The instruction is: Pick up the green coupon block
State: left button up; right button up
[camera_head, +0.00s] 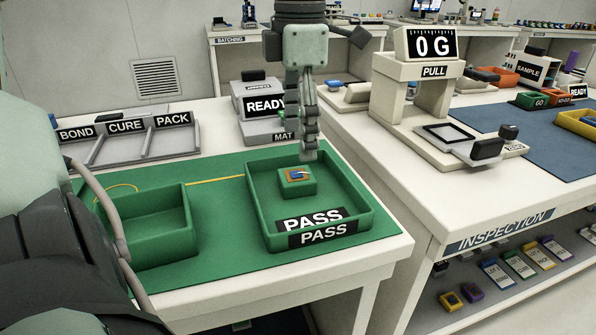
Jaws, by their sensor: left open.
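The green coupon block (297,187) is a small green cube with an orange and blue patch on top. It sits inside the green tray labelled PASS (369,203), towards its back middle. My left gripper (308,150) points down from the top of the picture, just above and slightly right of the block. Its fingers appear edge-on and overlap, so the gap between them is hard to see, but they are open and hold nothing. A gap seems to remain between the fingertips and the block. My right gripper does not show.
An empty green tray (165,240) stands left on the green mat (225,262). The BOND, CURE, PACK rack (130,150) and READY device (262,100) stand behind. The INSPECTION table (445,205) with the PULL tester (415,100) is at right.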

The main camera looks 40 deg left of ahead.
aim_at(300, 175)
pick_arm(q)
notch_tip(300, 175, down, 7)
jog(key=shift+w+f+p, duration=0.1)
jog(key=shift+w+p, duration=0.05)
jog(key=shift+p, duration=0.25)
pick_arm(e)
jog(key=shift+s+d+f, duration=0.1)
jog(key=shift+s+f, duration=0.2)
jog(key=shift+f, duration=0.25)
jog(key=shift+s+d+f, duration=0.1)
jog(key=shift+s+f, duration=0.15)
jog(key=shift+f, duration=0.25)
pick_arm(q)
jog(key=shift+c, duration=0.4)
jog(key=c, duration=1.2)
